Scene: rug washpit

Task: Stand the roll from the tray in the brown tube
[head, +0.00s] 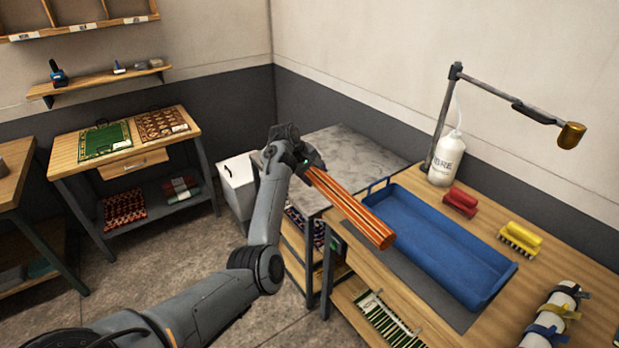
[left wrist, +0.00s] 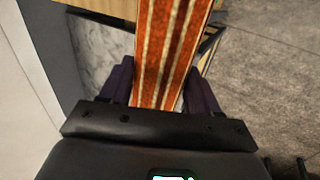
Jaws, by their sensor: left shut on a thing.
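An orange-red roll with pale stripes (head: 350,208) is held in the air by my left gripper (head: 308,168). The gripper is shut on one end of it. The roll slants down to the right, its free end in front of the near left part of the blue tray (head: 487,290). In the left wrist view the roll (left wrist: 172,45) runs between the two dark fingers of the gripper (left wrist: 160,88). The blue tray on the wooden bench looks empty. I cannot make out a brown tube in either view. My right gripper is not in view.
The floor (head: 130,270) at left is clear.

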